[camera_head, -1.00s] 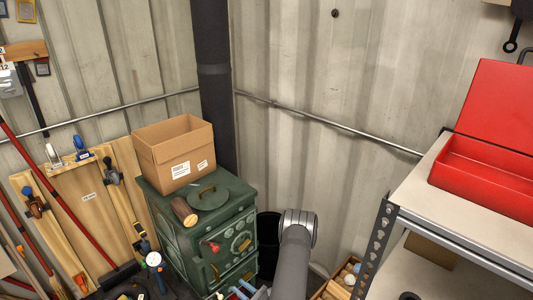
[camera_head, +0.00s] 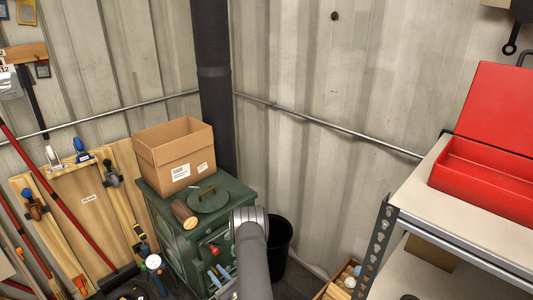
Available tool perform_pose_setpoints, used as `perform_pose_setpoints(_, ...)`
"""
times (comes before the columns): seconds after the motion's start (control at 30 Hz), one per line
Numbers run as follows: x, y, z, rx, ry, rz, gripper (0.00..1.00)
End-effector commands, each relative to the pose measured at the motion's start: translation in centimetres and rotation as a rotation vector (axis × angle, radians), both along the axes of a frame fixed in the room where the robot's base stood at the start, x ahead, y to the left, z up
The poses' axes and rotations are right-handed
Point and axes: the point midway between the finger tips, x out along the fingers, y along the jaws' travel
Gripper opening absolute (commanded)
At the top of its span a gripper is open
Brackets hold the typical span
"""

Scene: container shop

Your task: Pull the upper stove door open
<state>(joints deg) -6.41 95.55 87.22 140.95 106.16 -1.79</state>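The green stove (camera_head: 175,240) stands in the corner. Its upper door (camera_head: 203,255) is on the front face and looks closed; my arm hides its right part. A red handle (camera_head: 212,249) shows on the door. My gripper (camera_head: 217,275) is low in front of the stove, partly hidden by my arm. Its two light-blue fingers look slightly apart, with nothing seen between them. The fingers appear below the red handle in the picture; I see no contact with it.
A cardboard box (camera_head: 175,155), a round lid (camera_head: 208,199) and a wood log (camera_head: 184,214) are on the stove top. A black bucket (camera_head: 280,245) stands to its right. Tools and boards lean at left. A metal shelf (camera_head: 470,240) with a red toolbox (camera_head: 485,175) is at right.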

Motion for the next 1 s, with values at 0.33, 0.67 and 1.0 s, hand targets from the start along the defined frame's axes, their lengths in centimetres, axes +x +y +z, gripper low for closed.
perform_pose_setpoints(0.33,-3.5,-4.7,-1.7,-0.015,0.015,0.016,0.25)
perform_pose_setpoints(0.67,-4.0,-8.0,-3.4,-0.074,0.077,0.088,0.25)
perform_pose_setpoints(1.0,-5.2,-11.5,-5.2,-0.145,0.132,0.158,0.25)
